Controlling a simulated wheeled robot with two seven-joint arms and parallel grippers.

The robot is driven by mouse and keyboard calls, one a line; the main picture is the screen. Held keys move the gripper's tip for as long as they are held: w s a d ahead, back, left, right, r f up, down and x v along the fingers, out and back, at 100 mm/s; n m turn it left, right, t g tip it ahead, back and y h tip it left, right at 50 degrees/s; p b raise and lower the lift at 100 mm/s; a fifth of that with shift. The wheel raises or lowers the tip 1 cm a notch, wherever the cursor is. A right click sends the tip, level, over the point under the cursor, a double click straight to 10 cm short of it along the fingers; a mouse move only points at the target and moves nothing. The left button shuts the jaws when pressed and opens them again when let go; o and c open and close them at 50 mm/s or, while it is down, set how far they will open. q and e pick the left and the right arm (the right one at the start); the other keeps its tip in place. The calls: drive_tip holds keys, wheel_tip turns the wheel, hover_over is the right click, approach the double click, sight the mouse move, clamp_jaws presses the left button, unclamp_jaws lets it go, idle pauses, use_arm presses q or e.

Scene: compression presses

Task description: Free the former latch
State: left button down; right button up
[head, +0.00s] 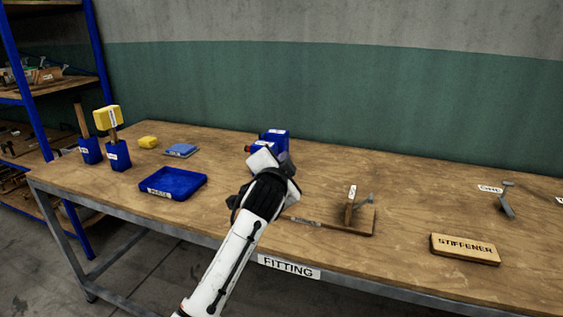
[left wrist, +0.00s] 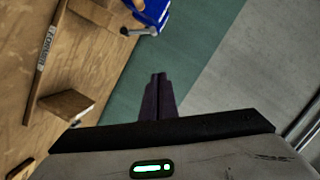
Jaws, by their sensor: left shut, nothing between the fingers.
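A wooden fixture (head: 345,222) with a flat base, an upright piece carrying a small white tag, and a grey metal lever (head: 365,199) stands right of my arm; I cannot tell whether this lever is the latch. A labelled wooden strip (head: 302,221) reaches left from it. The left wrist view shows a labelled strip (left wrist: 45,52) and a wooden block (left wrist: 66,105). My left gripper (head: 284,163) is in front of a blue device (head: 274,137), its tips mostly hidden. In the left wrist view its dark fingers (left wrist: 158,82) are together and empty, apart from the blue device with metal rod (left wrist: 152,12).
A blue tray (head: 173,183), blue pad (head: 181,150), yellow piece (head: 148,142) and blue holders (head: 118,155) stand on the left. A STIFFENER board (head: 464,249) and a metal bracket (head: 506,205) lie on the right. A wall (head: 330,90) rises behind the bench.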

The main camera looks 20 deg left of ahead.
use_arm(q)
drive_tip(key=shift+v, duration=1)
drive_tip(key=shift+a+f, duration=0.1)
drive_tip(key=s+f+n+g+h, duration=0.1)
drive_tip(key=s+f+n+g, duration=0.4)
drive_tip(key=s+f, duration=1.55)
drive_tip(key=s+d+f+n+g+h, duration=0.1)
drive_tip(key=s+f+g, duration=0.3)
drive_tip(key=s, duration=0.9)
drive_tip(key=s+f+g+h, duration=0.1)
drive_tip(key=s+f+g, duration=0.25)
drive_tip(key=s, duration=0.85)
drive_tip(key=w+d+f+t+h, duration=0.2)
drive_tip(key=d+f+t, duration=0.3)
drive_tip(key=f, duration=0.8)
drive_tip(key=shift+w+d, duration=0.2)
drive_tip(key=shift+w, duration=0.25)
